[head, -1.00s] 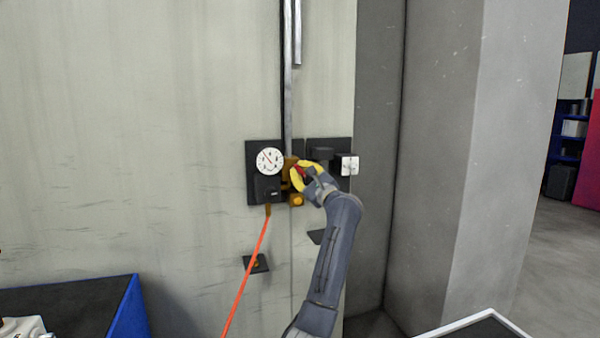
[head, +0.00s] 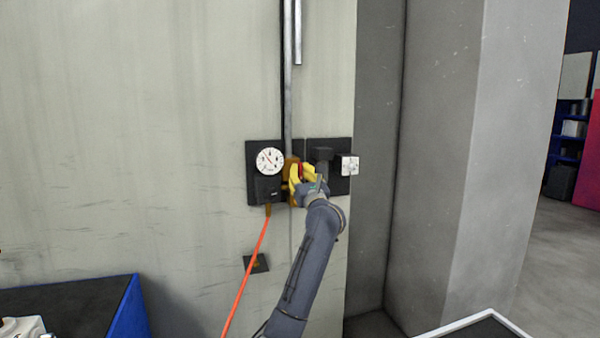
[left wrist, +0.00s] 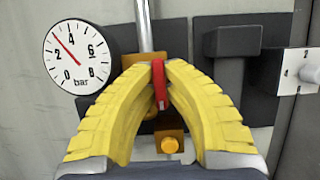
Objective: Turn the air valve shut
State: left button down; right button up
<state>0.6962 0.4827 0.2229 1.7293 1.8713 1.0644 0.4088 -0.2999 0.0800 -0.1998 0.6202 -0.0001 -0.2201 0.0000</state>
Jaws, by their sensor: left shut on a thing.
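The air valve's red lever (left wrist: 160,86) stands nearly upright in front of the brass valve body (left wrist: 168,133) on the wall. My left gripper (head: 301,172) is at the valve, with its yellow fingers shut on the red lever; the fingertips (left wrist: 158,68) close around its upper part in the left wrist view. The fingers hide much of the valve in the head view. The round pressure gauge (head: 270,161) is left of the valve. In the left wrist view the gauge (left wrist: 76,56) needle points up-left, between 2 and 4 bar. My right gripper is not in view.
A metal pipe (head: 288,85) runs up the wall above the valve. Right of it are a dark fixture (left wrist: 232,75) and a white numbered dial (head: 350,165). An orange hose (head: 246,275) hangs below the gauge. A blue-edged bench (head: 128,308) is at lower left.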

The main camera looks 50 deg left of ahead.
pick_arm(q)
jog(key=shift+m, duration=0.3)
jog(key=c, duration=1.5)
grip_release()
jog(key=shift+o, duration=0.2)
jog(key=shift+d, duration=0.1)
jog(key=v, duration=1.2)
jog(key=shift+s, duration=0.1)
